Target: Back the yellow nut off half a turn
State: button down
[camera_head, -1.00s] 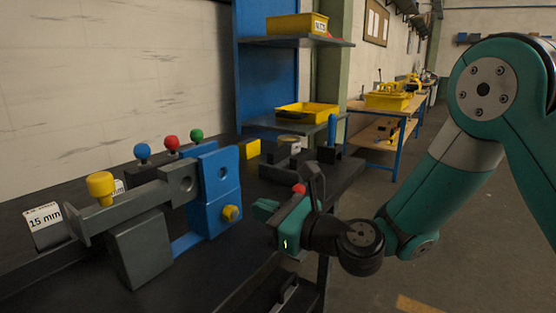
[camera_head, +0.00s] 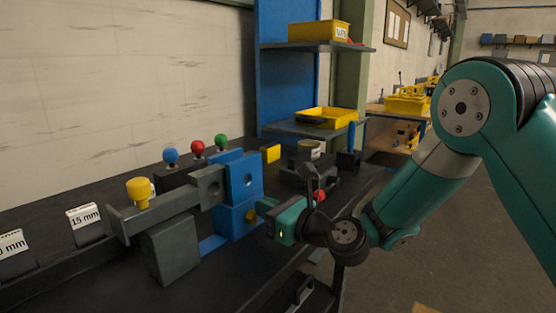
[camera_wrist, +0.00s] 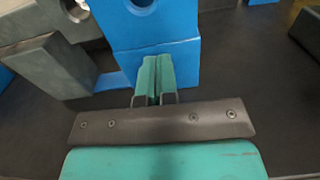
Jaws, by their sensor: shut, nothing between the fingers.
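The yellow nut (camera_head: 251,216) sits low on the front of the blue block (camera_head: 235,215), partly covered by my gripper in the head view. My gripper (camera_head: 262,207) is at the nut's right, its tips close to it; I cannot tell whether they touch. In the wrist view the fingers (camera_wrist: 157,62) are together with nothing between them, pointing at the blue block's lower face (camera_wrist: 185,62). The nut does not show there, perhaps hidden behind the fingers.
A grey arm with a yellow knob (camera_head: 139,190) extends left from the block, above a grey block (camera_head: 170,250). Blue, red and green knobs (camera_head: 197,147) stand behind. A 15 mm label (camera_head: 83,216) is at left. Yellow bins (camera_head: 325,117) stand on shelves behind.

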jog(key=shift+a+r, duration=0.15)
jog(key=shift+a, duration=0.1)
dwell(0.4)
